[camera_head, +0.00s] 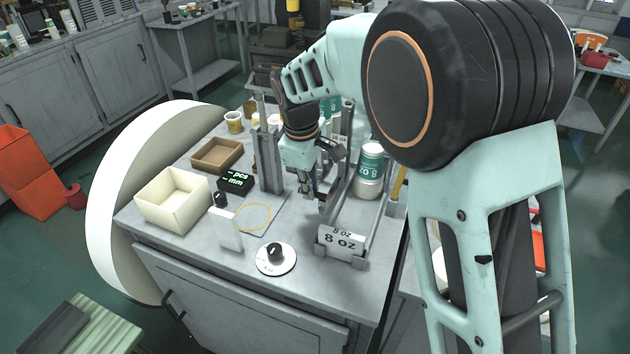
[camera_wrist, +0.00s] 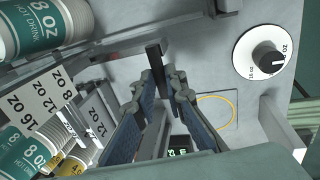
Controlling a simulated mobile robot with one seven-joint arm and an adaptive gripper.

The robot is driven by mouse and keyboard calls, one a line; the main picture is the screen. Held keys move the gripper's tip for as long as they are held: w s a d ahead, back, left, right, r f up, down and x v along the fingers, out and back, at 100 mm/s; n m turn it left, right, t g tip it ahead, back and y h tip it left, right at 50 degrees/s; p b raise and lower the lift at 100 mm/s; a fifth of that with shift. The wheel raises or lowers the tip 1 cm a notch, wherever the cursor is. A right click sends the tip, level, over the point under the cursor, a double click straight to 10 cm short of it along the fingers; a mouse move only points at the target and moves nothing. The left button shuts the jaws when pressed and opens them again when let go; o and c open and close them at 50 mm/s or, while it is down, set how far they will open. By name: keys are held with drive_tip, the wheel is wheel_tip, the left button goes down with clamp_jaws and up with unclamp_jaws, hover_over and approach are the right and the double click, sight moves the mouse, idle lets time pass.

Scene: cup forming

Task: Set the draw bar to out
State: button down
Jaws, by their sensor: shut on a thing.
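My gripper (camera_head: 311,192) points down over the middle of the bench, beside the grey uprights of the forming station. The wrist view shows its two fingers (camera_wrist: 164,84) close together on either side of a dark upright bar, which looks like the draw bar (camera_wrist: 154,58). The fingers are shut on it. In the head view the gripper and arm largely hide the bar. How far the bar is drawn out cannot be read from these frames.
A white dial with a black knob (camera_head: 275,256) sits near the bench's front edge. A cream bin (camera_head: 172,200), a brown tray (camera_head: 217,154) and a small black display (camera_head: 236,180) stand left. A labelled cup stack (camera_head: 369,170) stands in a rack right of my gripper.

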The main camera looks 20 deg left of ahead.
drive_tip(key=s+a+b, duration=0.1)
drive_tip(key=s+b, duration=0.2)
drive_tip(key=s, duration=1.4)
drive_tip(key=shift+a, duration=0.2)
drive_tip(key=c, duration=2)
unclamp_jaws()
drive_tip(key=shift+s, duration=0.1)
drive_tip(key=shift+o, duration=0.2)
drive_tip(key=shift+r, duration=0.1)
wheel_tip(320, 180, up, 12)
drive_tip(key=s, duration=0.2)
